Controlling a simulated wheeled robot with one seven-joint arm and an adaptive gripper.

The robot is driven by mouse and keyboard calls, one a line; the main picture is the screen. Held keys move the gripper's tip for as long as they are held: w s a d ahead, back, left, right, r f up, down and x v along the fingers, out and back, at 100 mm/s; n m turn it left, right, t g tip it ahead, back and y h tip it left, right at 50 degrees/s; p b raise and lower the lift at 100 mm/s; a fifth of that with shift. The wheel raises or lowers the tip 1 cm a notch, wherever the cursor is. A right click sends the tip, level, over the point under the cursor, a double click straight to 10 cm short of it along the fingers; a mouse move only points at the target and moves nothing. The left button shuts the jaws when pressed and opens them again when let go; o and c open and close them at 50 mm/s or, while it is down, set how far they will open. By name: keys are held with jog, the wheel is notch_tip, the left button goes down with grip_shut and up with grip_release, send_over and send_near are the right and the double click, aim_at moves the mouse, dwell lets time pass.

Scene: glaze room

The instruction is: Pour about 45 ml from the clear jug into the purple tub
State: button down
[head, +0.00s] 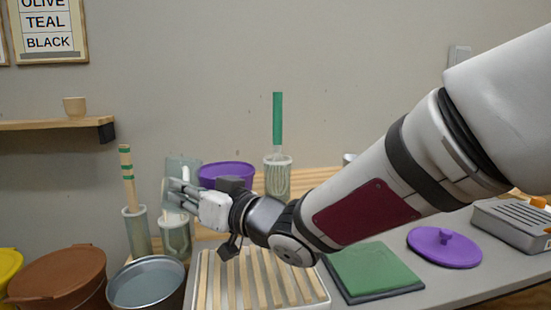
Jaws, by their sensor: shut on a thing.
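The clear jug (176,166) is a see-through, greyish vessel left of centre. My gripper (178,194) is shut on it and holds it up, with the fingers covering part of its side. The jug looks about upright; its liquid level cannot be made out. The purple tub (226,168) stands just right of the jug, and its lower part is hidden behind my gripper and wrist. I cannot see inside the tub.
Clear holders stand below the jug (174,240), at left (138,232) and behind (277,180). A metal bowl (146,284) and brown tub (60,278) are front left. A slatted rack (324,297) lies below my wrist. Right are green sheets (370,268) and a purple lid (444,248).

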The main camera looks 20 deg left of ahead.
aim_at(186, 173)
jog(key=shift+m, duration=0.6)
jog(key=r+p, duration=0.2)
jog(key=r, duration=0.1)
jog(key=r+p, duration=0.1)
jog(key=shift+w+d+r, duration=0.1)
jog(key=shift+w+r, duration=0.05)
jog(key=shift+w, duration=0.2)
jog(key=shift+w+d+r+m+p, duration=0.2)
jog(key=shift+w+m+p, duration=0.4)
jog(key=shift+p, duration=0.4)
jog(key=shift+w+d+r+m+p, duration=0.15)
jog(key=shift+w+r+m+p, duration=0.35)
jog(key=shift+m+p, duration=0.8)
jog(key=shift+w+d+r+m+p, duration=0.1)
jog(key=shift+w+r+m+p, duration=0.35)
jog(key=shift+m+p, duration=0.8)
jog(key=shift+w+d+r+m+p, duration=0.15)
jog(key=shift+w+r+m+p, duration=0.35)
jog(key=shift+m+p, duration=0.75)
jog(key=shift+w+f+t, duration=0.15)
jog(key=shift+f+t, duration=0.05)
jog(key=shift+t, duration=0.1)
jog(key=shift+w+d+r+m+p, duration=0.15)
jog(key=shift+w+r+m+p, duration=0.35)
jog(key=shift+m+p, duration=0.6)
